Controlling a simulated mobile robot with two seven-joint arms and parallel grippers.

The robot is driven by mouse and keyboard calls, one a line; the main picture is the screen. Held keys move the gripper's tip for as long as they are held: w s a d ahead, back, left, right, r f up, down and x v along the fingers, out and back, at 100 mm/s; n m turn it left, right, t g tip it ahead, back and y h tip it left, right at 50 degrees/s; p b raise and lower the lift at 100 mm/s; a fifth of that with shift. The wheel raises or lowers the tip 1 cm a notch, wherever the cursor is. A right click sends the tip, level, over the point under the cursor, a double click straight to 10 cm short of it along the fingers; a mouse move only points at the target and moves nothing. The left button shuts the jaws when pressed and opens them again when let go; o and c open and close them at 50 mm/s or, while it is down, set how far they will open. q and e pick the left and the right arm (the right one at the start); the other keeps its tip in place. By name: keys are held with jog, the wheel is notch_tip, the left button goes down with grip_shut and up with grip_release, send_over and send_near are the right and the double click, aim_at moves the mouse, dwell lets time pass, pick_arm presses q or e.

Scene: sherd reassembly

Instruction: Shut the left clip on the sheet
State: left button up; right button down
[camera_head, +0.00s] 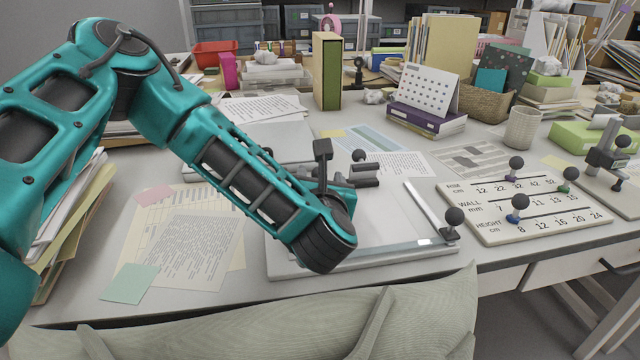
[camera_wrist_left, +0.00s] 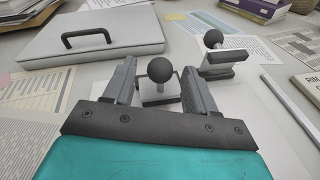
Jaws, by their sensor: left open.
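The left clip (camera_wrist_left: 159,72), with a round black knob, shows in the left wrist view at the far edge of the white sheet (camera_wrist_left: 240,115). My left gripper (camera_wrist_left: 159,62) is open, with one finger on each side of this knob; I cannot tell whether they touch it. A second clip (camera_wrist_left: 214,40) with a black knob stands to the right, outside the fingers. In the head view my left gripper (camera_head: 342,180) is over the sheet's board (camera_head: 395,225), and my wrist hides the left clip. My right gripper is not in view.
A closed grey case with a black handle (camera_wrist_left: 90,42) lies beyond the left finger. A straight bar with a black knob (camera_head: 452,218) lies along the board's right side. A scale board (camera_head: 500,225) with sliding knobs is farther right. Papers (camera_head: 185,235) lie at left.

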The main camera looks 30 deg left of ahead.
pick_arm(q)
jog(key=v, duration=0.9)
jog(key=shift+s+d, duration=0.1)
jog(key=shift+d, duration=0.25)
jog(key=shift+a+v, duration=0.2)
jog(key=shift+v, duration=1.45)
jog(key=shift+s, duration=0.1)
